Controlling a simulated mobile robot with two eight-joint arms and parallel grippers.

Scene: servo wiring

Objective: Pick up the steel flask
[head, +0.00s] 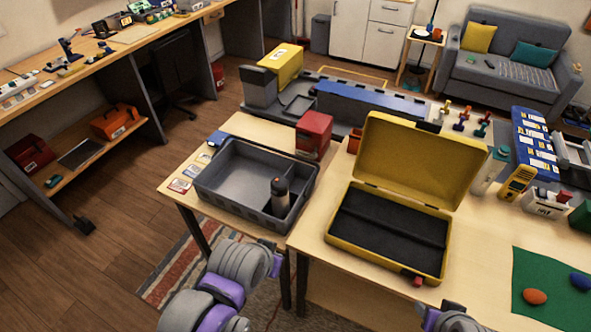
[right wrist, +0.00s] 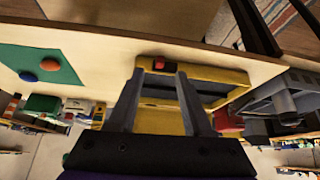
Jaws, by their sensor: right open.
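I cannot make out a flask in that view. In the head view my left arm's links show at the bottom, but its gripper does not.
The yellow case (head: 343,235) stands open beside the bin, lid raised at the back. A red box (head: 314,134) stands behind the bin. A green mat (head: 552,285) with a red and a blue object lies at front right. Bare tabletop (head: 480,255) lies between case and mat.

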